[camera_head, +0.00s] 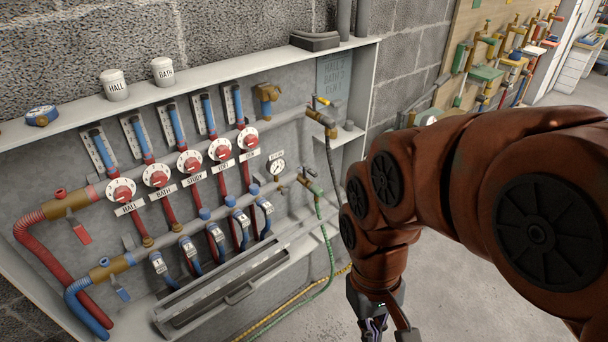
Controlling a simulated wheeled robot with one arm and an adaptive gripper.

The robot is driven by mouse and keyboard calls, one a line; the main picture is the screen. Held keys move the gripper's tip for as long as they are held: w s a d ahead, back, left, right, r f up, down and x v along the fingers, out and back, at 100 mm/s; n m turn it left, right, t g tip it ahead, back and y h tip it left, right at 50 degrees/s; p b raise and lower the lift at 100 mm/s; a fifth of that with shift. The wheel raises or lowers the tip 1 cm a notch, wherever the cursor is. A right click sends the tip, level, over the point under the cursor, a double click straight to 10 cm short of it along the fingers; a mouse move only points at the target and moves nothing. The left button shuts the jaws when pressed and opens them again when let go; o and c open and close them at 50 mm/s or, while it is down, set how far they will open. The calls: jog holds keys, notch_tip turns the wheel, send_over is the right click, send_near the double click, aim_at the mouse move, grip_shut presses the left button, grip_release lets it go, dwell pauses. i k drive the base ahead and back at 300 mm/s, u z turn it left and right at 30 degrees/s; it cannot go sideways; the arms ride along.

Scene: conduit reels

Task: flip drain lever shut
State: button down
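A second tap with a yellow-tipped lever (320,100) is higher up, at the right end of the upper pipe. I cannot read a drain label on either, and their exact lever angles are too small to tell. My gripper (376,328) points down at the bottom centre, right of the cabinet and below both valves, apart from them. Its fingertips are partly cut off by the frame's lower edge, so their opening is unclear.
A red lever (81,233) and a blue lever (122,294) are at left. A yellow hose (290,305) lies on the floor. A tool board (490,50) hangs at right.

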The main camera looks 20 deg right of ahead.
aim_at(310, 172)
jog(key=u, duration=1.25)
jog(key=i, duration=0.5)
